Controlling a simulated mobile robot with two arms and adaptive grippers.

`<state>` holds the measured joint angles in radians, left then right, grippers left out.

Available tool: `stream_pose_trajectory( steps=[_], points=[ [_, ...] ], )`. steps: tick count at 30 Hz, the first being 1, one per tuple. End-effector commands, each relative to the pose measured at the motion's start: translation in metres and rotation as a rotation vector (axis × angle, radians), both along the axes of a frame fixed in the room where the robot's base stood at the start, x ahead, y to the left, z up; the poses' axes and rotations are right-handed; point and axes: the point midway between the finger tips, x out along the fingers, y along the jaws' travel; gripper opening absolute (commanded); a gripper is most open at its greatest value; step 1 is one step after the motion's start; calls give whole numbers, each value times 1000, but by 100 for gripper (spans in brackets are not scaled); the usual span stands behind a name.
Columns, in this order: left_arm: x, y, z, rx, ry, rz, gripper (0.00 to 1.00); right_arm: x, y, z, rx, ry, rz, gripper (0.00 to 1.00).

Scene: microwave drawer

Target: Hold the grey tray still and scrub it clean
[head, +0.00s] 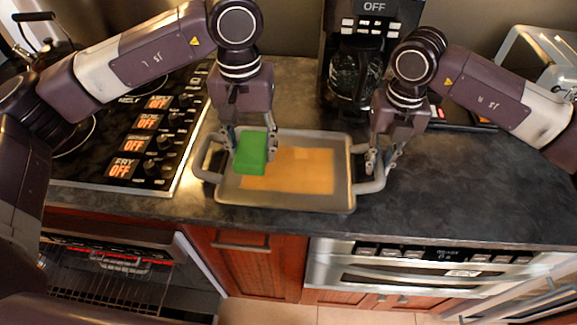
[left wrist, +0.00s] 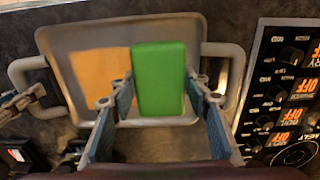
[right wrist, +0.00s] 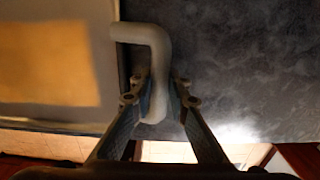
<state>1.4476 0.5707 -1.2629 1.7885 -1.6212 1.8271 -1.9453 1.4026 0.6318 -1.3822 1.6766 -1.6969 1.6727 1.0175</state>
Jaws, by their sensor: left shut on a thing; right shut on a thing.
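The grey tray (head: 285,201) lies on the dark counter, with an orange-brown stain (head: 300,172) over much of its floor. It has a handle at each short side. My left gripper (head: 250,160) is shut on a green sponge (head: 251,154) over the left part of the tray; I cannot tell if the sponge touches the floor. The sponge also shows between the fingers in the left wrist view (left wrist: 159,80). My right gripper (head: 376,168) is shut on the tray's right handle (head: 372,185), which shows between its fingers in the right wrist view (right wrist: 155,60).
A stove (head: 150,130) with knobs is left of the tray. A coffee maker (head: 362,60) stands behind it, and a toaster (head: 540,60) is at the back right. The counter (head: 470,190) to the right is clear; its front edge is just before the tray.

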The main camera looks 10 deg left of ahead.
Motion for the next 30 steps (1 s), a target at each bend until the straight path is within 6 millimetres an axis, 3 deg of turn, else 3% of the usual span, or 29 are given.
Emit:
stream_pose_trajectory(
  steps=[8, 30],
  points=[
    [-6, 9, -1, 0, 1, 0, 0, 0, 0, 0, 0, -1, 0, 0],
    [-5, 9, -45, 0, 1, 0, 0, 0, 0, 0, 0, -1, 0, 0]
  ],
)
